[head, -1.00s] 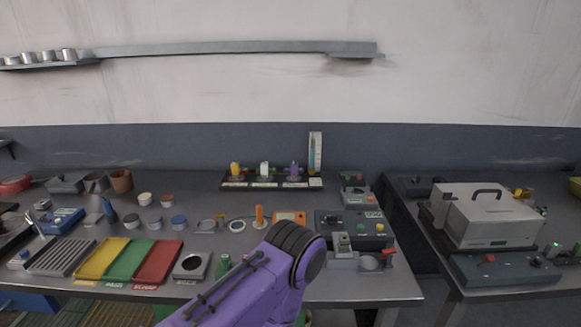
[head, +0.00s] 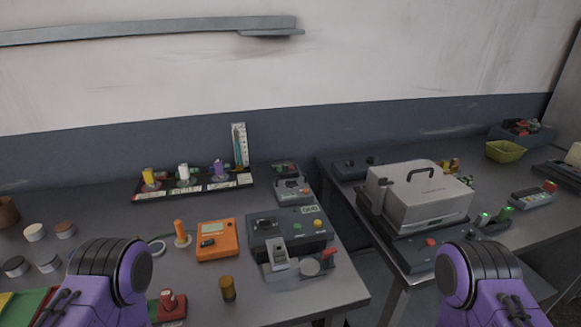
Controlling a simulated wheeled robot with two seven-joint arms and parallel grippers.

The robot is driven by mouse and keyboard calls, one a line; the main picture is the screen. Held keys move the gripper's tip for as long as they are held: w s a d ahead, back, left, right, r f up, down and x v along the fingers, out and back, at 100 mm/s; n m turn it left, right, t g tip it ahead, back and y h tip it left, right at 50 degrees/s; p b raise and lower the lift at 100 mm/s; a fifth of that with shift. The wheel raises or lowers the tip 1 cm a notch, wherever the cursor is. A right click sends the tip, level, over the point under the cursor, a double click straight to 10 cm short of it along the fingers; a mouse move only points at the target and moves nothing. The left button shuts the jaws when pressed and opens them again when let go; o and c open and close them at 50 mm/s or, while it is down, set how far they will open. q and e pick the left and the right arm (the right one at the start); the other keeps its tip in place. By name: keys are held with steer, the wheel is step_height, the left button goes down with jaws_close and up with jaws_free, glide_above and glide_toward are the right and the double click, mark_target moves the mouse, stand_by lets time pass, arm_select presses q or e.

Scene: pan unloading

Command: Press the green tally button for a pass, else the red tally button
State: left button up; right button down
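A red push button on a red base (head: 168,303) stands near the front of the left table, just right of my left arm; it looks like the red tally button. A grey device (head: 297,258) with a round plate and a red lever stands at the front right of the same table. My purple left and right arms rise from the bottom edge, but I see no gripper fingers on either.
An orange meter (head: 217,240), an orange peg (head: 181,233), a brass cylinder (head: 227,289) and a dark control box (head: 290,229) occupy the left table. A grey lidded machine (head: 418,194) stands on the right table. A gap separates the tables.

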arm_select(q)
steer(key=shift+a+f, duration=0.1)
stand_by(0.3)
jaws_close()
stand_by(1.5)
